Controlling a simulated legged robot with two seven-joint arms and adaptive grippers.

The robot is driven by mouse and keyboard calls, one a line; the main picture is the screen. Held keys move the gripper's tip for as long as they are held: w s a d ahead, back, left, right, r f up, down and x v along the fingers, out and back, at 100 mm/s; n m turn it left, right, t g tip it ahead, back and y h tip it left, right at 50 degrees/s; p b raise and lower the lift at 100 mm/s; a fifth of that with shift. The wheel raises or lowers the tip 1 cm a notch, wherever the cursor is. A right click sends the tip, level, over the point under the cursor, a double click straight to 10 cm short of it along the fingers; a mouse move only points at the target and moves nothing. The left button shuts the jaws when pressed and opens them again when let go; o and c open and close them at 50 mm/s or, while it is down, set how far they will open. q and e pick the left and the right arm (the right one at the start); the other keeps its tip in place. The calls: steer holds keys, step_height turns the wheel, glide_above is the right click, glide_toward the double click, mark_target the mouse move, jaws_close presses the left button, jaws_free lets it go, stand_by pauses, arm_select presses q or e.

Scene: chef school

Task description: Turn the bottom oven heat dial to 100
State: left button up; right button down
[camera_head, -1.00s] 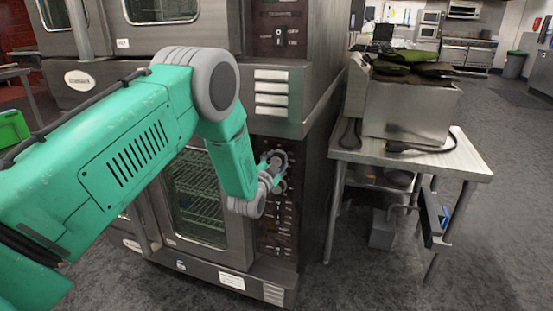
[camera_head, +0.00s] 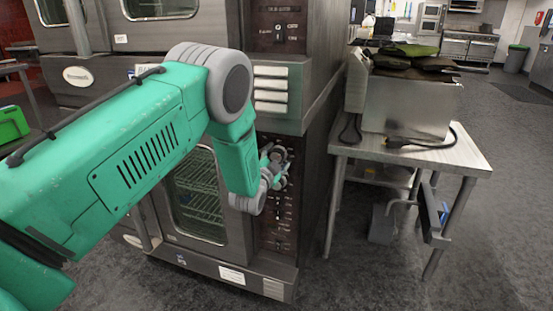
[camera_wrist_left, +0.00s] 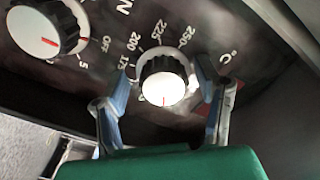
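The bottom oven's control panel (camera_head: 274,234) is a dark vertical strip right of its glass door. My left gripper (camera_head: 276,164) is at its upper part. The left gripper's two fingers (camera_wrist_left: 168,100) stand apart on either side of this dial, with small gaps seeming to remain; contact is unclear. The 100 mark is not visible. My right gripper is not in view.
A second dial (camera_wrist_left: 44,28) with a red pointer, near OFF and 5, sits at upper left in the wrist view. The top oven (camera_head: 160,40) is above. A metal table (camera_head: 420,156) with a steel appliance stands right; open floor lies in front.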

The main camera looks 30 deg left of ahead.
arm_select(q)
steer(key=shift+s, duration=0.1)
steer(key=v, duration=1.1)
steer(key=shift+s, duration=0.35)
steer(key=shift+d, duration=0.15)
